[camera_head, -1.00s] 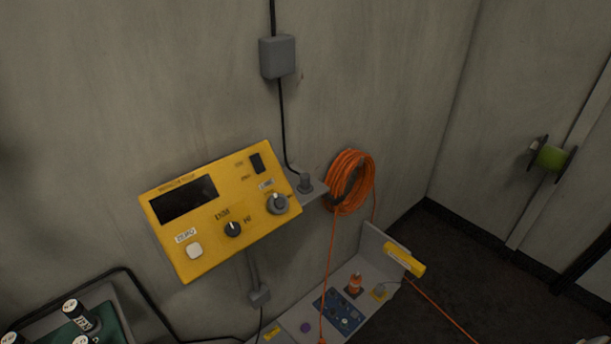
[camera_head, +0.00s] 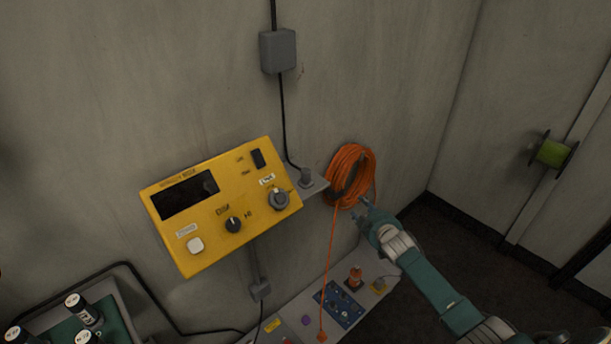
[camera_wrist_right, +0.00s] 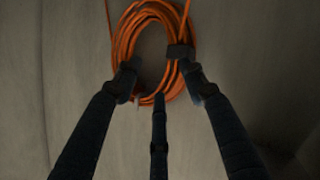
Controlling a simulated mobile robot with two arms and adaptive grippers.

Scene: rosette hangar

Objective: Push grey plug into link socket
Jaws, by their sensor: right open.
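A grey plug (camera_head: 307,177) stands on a small grey bracket (camera_head: 316,187) on the wall, with a black cable running up from it. To its left is a yellow box (camera_head: 212,236) with a round grey fitting (camera_head: 279,199), which looks like the link socket; the label above it is too small to read surely. My right gripper (camera_head: 364,204) is to the right of the plug, apart from it, in front of the orange cable coil. In the right wrist view my open, empty fingers (camera_wrist_right: 158,88) point at the coil (camera_wrist_right: 122,38). Plug and socket are not in that view. My left gripper is not in view.
The orange coil (camera_head: 347,160) hangs on the wall beside the bracket. Below is a grey shelf (camera_head: 290,325) with a blue panel (camera_head: 339,304) and small parts. A grey tray with black-and-white cylinders (camera_head: 84,309) is at lower left. A grey box (camera_head: 278,51) sits above on the cable.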

